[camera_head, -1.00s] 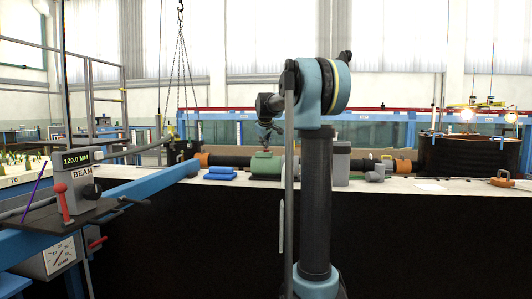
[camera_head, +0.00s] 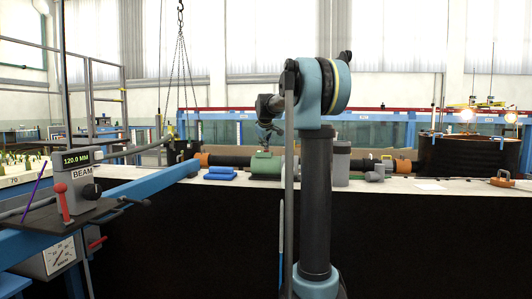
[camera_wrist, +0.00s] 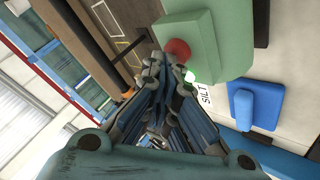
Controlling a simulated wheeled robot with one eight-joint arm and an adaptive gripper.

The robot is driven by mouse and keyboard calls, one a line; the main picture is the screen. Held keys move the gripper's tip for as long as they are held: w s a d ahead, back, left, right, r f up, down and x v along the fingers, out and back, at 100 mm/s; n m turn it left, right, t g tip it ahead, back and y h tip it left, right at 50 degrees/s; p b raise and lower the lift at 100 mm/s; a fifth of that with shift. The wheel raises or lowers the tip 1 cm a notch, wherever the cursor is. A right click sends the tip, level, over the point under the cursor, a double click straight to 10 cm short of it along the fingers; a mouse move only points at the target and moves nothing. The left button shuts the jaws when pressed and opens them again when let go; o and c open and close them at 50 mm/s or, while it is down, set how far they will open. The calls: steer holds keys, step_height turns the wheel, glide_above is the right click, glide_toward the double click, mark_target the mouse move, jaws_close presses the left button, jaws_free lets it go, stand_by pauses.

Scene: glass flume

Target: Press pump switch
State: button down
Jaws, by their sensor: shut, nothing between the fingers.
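A green pump box (camera_head: 265,165) sits on the white bench top, and it fills the upper middle of the wrist view (camera_wrist: 217,35). My gripper (camera_head: 266,146) is above the green box in the head view. In the wrist view my gripper's fingers (camera_wrist: 165,68) are closed together and empty, their tips right by the red button and partly covering it. I cannot tell whether they touch it.
A blue block (camera_head: 220,173) lies left of the green box; the wrist view shows blue pieces near a "SILT" label (camera_wrist: 205,94). A dark pipe with orange collars (camera_head: 230,161) runs behind. A grey cylinder (camera_head: 340,164) stands to the right. A blue beam (camera_head: 150,186) crosses the left.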

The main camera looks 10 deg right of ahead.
steer(key=shift+r, duration=3.3)
steer(key=s+f+m+g, duration=0.2)
steer(key=s+f, duration=1.2)
steer(key=s, duration=0.4)
steer(key=s+f+m+g, duration=0.2)
steer(key=s+f+m, duration=0.1)
steer(key=s+f, duration=1.1)
steer(key=s+d+f+m+g+y, duration=0.1)
steer(key=s+f+m+g, duration=0.1)
steer(key=s+f, duration=1.2)
steer(key=s+g, duration=0.1)
steer(key=s, duration=0.9)
steer(key=shift+s+m, duration=0.25)
steer(key=shift+m, duration=0.05)
steer(key=shift+f, duration=0.1)
